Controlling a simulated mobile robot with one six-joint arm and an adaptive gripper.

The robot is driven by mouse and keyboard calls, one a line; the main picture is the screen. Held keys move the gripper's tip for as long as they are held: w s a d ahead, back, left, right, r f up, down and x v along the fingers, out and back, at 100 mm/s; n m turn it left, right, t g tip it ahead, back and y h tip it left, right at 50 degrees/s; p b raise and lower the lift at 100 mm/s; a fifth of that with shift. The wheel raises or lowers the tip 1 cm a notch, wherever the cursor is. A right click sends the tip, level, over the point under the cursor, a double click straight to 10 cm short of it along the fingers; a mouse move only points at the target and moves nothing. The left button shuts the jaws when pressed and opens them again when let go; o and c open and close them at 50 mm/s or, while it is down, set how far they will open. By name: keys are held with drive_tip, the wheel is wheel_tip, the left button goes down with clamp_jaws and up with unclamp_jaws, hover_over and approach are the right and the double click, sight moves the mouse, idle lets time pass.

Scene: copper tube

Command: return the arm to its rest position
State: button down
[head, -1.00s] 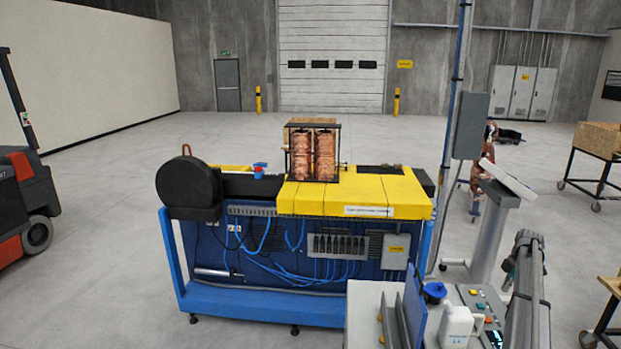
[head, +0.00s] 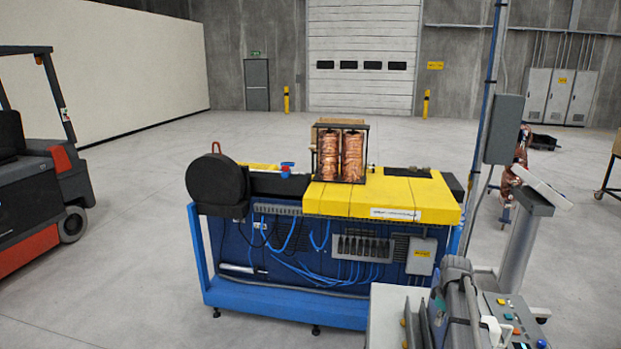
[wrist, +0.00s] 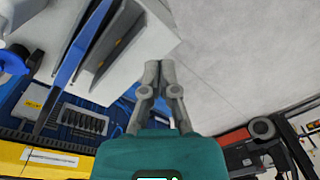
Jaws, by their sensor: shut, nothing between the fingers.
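My gripper (wrist: 159,72) shows in the wrist view with its two grey fingers together and nothing between them. It hangs over pale floor next to the corner of a white worktop (wrist: 148,55), apart from everything as far as I can see. In the head view, grey links of my arm are at the lower right, in front of the worktop (head: 385,320). I cannot make out the fingers there.
The blue and yellow machine (head: 330,265) bearing copper coils (head: 340,155) stands ahead. Upright dark plates (head: 412,325) and a control panel (head: 515,318) flank my arm. A grey post (head: 515,245) stands at right, a forklift (head: 35,190) at left. Floor between forklift and machine is clear.

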drive_tip(key=s+a+m+h, duration=0.1)
drive_tip(key=s+a+m, duration=0.6)
drive_tip(key=s+a, duration=1.3)
wheel_tip(320, 180, down, 22)
drive_tip(key=w+a+b, duration=0.2)
drive_tip(key=b, duration=1.9)
drive_tip(key=shift+w+r, duration=0.2)
drive_tip(key=shift+r, duration=0.05)
